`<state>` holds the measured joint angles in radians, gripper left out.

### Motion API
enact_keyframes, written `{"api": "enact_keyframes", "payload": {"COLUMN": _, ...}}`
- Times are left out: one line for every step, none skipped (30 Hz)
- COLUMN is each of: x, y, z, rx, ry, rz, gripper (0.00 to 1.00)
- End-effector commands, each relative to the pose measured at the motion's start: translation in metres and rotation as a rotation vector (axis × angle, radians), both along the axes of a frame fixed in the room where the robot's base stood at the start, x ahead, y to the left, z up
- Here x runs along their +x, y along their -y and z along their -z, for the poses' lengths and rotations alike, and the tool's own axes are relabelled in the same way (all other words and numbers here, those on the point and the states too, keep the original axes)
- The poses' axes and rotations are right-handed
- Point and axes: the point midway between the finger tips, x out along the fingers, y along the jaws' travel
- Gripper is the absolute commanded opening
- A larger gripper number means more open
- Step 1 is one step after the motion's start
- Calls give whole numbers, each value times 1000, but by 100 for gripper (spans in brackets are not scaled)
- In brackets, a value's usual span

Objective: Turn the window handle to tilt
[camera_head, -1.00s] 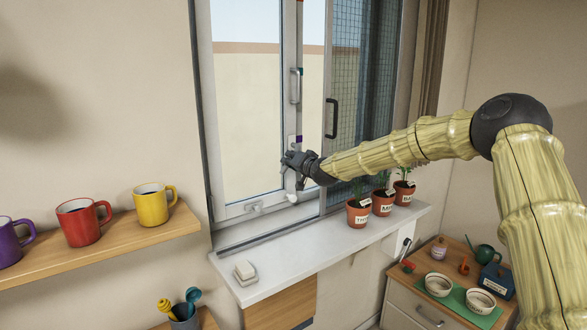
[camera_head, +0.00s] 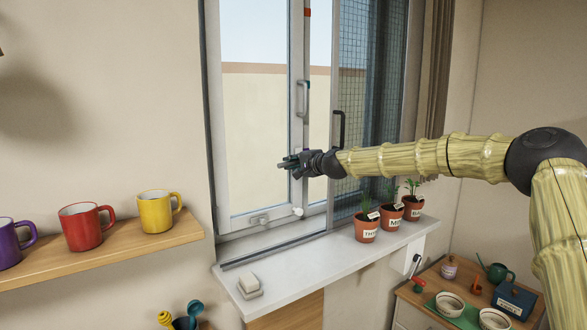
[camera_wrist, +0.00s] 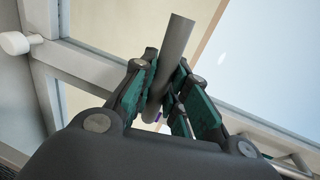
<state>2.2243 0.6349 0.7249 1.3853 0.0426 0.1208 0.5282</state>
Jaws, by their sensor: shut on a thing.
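The window handle shows in the wrist view as a round grey bar (camera_wrist: 175,48), with its free end sticking out past my fingers. My gripper (camera_wrist: 160,92) is shut on this bar, with green-padded fingers on both sides of it. In the head view my gripper (camera_head: 288,163) is at the upright frame member of the window (camera_head: 256,140). There the gripper hides most of the handle and its base, so the handle's exact angle is hard to tell. A small purple mark (camera_wrist: 158,116) shows between the fingers in the wrist view.
A grey pull grip (camera_head: 302,98) is above my gripper, and a dark grip (camera_head: 340,129) is on the right panel. A white knob (camera_head: 298,211) is below. Mugs (camera_head: 86,227) line the left shelf.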

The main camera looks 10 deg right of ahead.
Motion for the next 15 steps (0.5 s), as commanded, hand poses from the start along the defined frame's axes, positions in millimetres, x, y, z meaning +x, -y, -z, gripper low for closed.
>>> {"api": "enact_keyframes", "payload": {"x": 1, "y": 4, "z": -2, "rx": 14, "ry": -2, "rz": 7, "gripper": 0}}
{"api": "enact_keyframes", "payload": {"x": 1, "y": 4, "z": -2, "rx": 21, "ry": -4, "rz": 6, "gripper": 0}}
{"api": "enact_keyframes", "payload": {"x": 1, "y": 4, "z": -3, "rx": 29, "ry": -7, "rz": 7, "gripper": 0}}
{"api": "enact_keyframes", "payload": {"x": 1, "y": 4, "z": -3, "rx": 33, "ry": -9, "rz": 7, "gripper": 0}}
{"api": "enact_keyframes", "payload": {"x": 1, "y": 4, "z": -3, "rx": 37, "ry": -10, "rz": 6, "gripper": 0}}
{"api": "enact_keyframes", "payload": {"x": 1, "y": 4, "z": -4, "rx": 41, "ry": -11, "rz": 7, "gripper": 0}}
{"api": "enact_keyframes", "payload": {"x": 1, "y": 4, "z": -4, "rx": 44, "ry": -12, "rz": 7, "gripper": 0}}
{"api": "enact_keyframes", "payload": {"x": 1, "y": 4, "z": -4, "rx": 46, "ry": -13, "rz": 7, "gripper": 0}}
{"api": "enact_keyframes", "payload": {"x": 1, "y": 4, "z": -4, "rx": 48, "ry": -14, "rz": 8, "gripper": 0}}
{"api": "enact_keyframes", "payload": {"x": 1, "y": 4, "z": -4, "rx": 49, "ry": -14, "rz": 7, "gripper": 0}}
{"api": "enact_keyframes", "payload": {"x": 1, "y": 4, "z": -4, "rx": 49, "ry": -14, "rz": 7, "gripper": 0}}
{"api": "enact_keyframes", "payload": {"x": 1, "y": 4, "z": -4, "rx": 49, "ry": -14, "rz": 7, "gripper": 0}}
{"api": "enact_keyframes", "payload": {"x": 1, "y": 4, "z": -4, "rx": 49, "ry": -14, "rz": 7, "gripper": 0}}
{"api": "enact_keyframes", "payload": {"x": 1, "y": 4, "z": -4, "rx": 49, "ry": -14, "rz": 8, "gripper": 0}}
{"api": "enact_keyframes", "payload": {"x": 1, "y": 4, "z": -4, "rx": 49, "ry": -14, "rz": 8, "gripper": 0}}
